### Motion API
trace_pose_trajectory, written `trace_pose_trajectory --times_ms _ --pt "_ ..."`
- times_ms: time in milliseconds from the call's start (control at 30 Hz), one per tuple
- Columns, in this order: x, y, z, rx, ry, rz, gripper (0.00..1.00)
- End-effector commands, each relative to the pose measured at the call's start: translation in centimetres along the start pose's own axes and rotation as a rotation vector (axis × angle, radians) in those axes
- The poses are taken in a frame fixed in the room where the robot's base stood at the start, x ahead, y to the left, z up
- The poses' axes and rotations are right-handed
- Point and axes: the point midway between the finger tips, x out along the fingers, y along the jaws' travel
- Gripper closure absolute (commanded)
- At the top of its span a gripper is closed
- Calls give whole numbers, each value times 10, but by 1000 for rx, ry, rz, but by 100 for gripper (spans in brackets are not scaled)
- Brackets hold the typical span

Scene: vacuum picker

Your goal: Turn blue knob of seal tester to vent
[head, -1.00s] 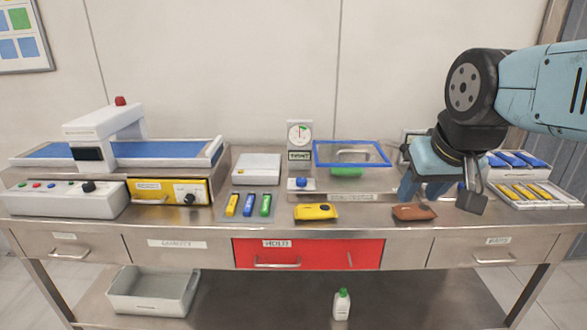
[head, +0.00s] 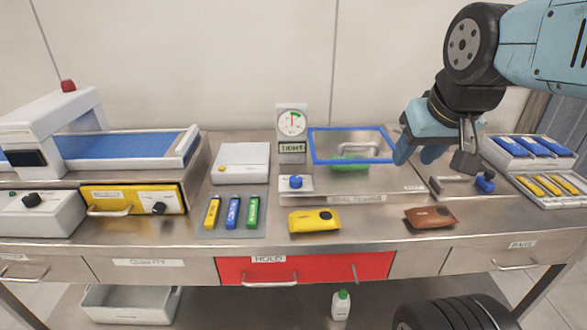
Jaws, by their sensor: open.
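The seal tester (head: 385,186) is a low metal box on the bench, with a label on its front edge. Its blue knob (head: 295,182) sits on a white plate at its left end. A dial gauge (head: 292,122) with a small sign stands behind the knob.
A yellow pouch (head: 314,221) and a brown pouch (head: 431,217) lie in front of the tester. Several coloured sticks (head: 232,212) lie left of the knob, below a white scale (head: 241,165). A blue-handled part (head: 485,182) and trays (head: 560,190) are at right.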

Motion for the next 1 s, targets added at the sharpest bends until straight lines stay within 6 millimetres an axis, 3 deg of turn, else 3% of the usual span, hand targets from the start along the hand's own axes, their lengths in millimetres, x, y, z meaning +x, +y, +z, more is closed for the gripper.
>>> trace_pose_trajectory --times_ms 267,667,1000 --pt "2 -2 -12 59 -23 -7 35" --pt "40 -42 -94 550 -193 17 35" --pt "101 -98 -155 996 -324 138 35"
